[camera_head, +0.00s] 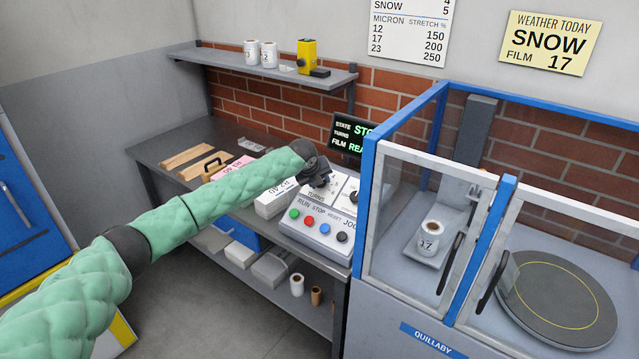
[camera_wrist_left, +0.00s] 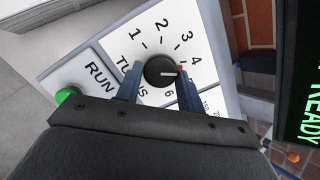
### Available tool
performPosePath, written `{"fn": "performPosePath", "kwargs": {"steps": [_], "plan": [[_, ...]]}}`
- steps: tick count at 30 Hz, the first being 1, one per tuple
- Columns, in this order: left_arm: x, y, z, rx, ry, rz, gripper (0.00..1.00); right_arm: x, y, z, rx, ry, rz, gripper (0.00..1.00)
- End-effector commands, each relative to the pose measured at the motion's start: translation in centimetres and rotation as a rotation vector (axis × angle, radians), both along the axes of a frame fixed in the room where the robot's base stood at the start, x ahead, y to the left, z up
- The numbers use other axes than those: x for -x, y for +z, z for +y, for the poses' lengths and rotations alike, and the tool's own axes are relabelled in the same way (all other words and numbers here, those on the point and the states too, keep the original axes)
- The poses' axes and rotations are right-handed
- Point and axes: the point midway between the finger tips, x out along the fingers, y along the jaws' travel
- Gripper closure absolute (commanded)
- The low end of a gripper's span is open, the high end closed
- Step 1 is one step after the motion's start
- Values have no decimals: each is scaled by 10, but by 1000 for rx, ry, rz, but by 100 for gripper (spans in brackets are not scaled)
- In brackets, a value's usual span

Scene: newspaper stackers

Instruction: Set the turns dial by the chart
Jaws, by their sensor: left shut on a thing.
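The turns dial (camera_wrist_left: 155,72) is a black knob on a white plate numbered around it, on the grey control box (camera_head: 318,232). My left gripper (camera_head: 318,180) is at the dial; in the left wrist view its two fingers (camera_wrist_left: 158,80) are shut on the knob. The white pointer line and red tip point right, near and just below 4; the place between 4 and 6 is hidden by a finger. The wall chart (camera_head: 408,36) is cut off at the top; its SNOW row appears to line up with 5. My right gripper is not in view.
A yellow sign (camera_head: 548,42) reads SNOW, film 17. A dark display (camera_head: 346,133) is partly hidden behind the blue-framed machine (camera_head: 366,190). The box has green, red, blue and dark buttons and another knob (camera_head: 353,197). A film roll marked 17 (camera_head: 430,238) stands inside the machine.

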Motion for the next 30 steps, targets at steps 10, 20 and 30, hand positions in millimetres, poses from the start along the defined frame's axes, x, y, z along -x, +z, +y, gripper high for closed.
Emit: {"fn": "performPosePath", "kwargs": {"steps": [10, 20, 30], "plan": [[0, -2, 2, -121, -256, -87, 85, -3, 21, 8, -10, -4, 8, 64], [0, -2, 4, -191, -406, -137, 85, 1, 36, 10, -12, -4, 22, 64], [0, -2, 4, -212, -452, -153, 85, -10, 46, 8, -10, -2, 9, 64]]}}
